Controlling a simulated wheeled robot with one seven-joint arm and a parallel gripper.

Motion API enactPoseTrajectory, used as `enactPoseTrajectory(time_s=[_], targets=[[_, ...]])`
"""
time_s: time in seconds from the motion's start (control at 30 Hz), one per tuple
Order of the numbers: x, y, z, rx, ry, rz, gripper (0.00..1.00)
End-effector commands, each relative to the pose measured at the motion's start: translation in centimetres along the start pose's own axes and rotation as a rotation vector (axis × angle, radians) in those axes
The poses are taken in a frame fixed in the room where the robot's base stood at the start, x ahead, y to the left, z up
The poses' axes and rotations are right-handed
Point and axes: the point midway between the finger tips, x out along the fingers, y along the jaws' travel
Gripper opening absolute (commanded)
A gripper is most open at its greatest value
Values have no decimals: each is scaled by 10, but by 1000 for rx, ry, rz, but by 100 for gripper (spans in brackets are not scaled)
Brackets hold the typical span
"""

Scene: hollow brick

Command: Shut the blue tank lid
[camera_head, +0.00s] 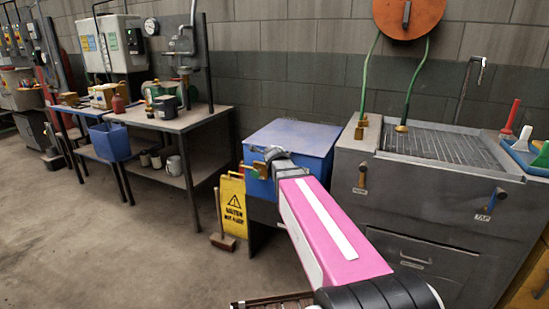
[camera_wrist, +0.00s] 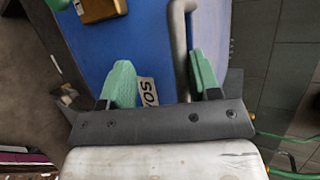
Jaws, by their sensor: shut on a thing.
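The blue tank (camera_head: 262,187) stands in the middle of the head view, left of the grey sink unit. Its blue lid (camera_head: 300,135) looks flat or nearly flat on top; I cannot tell whether a gap is left at the rim. My gripper (camera_head: 273,154) is at the tank's front upper edge. In the wrist view my green fingers (camera_wrist: 163,82) are on either side of a grey bar handle (camera_wrist: 180,40), with the right finger close against it. A brass fitting (camera_wrist: 100,8) and a partly hidden label (camera_wrist: 148,91) show on the blue surface.
A yellow caution sign (camera_head: 233,205) and a broom (camera_head: 221,240) stand left of the tank. The sink unit (camera_head: 440,215) is close on the right. A workbench (camera_head: 190,118) is further left, with open floor in front of it.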

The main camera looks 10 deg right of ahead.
Motion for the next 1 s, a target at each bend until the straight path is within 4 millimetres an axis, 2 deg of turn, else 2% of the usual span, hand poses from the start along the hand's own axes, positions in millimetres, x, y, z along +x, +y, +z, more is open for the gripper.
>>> enactPoseTrajectory(time_s=[0.2,0.37,0.57,0.8,1.0], targets=[[0,3,-1,4,7,11,40],[-8,3,-2,3,7,10,40],[-37,3,-2,3,4,7,40],[-83,2,-1,1,1,2,40],[-107,1,-1,1,1,1,40]])
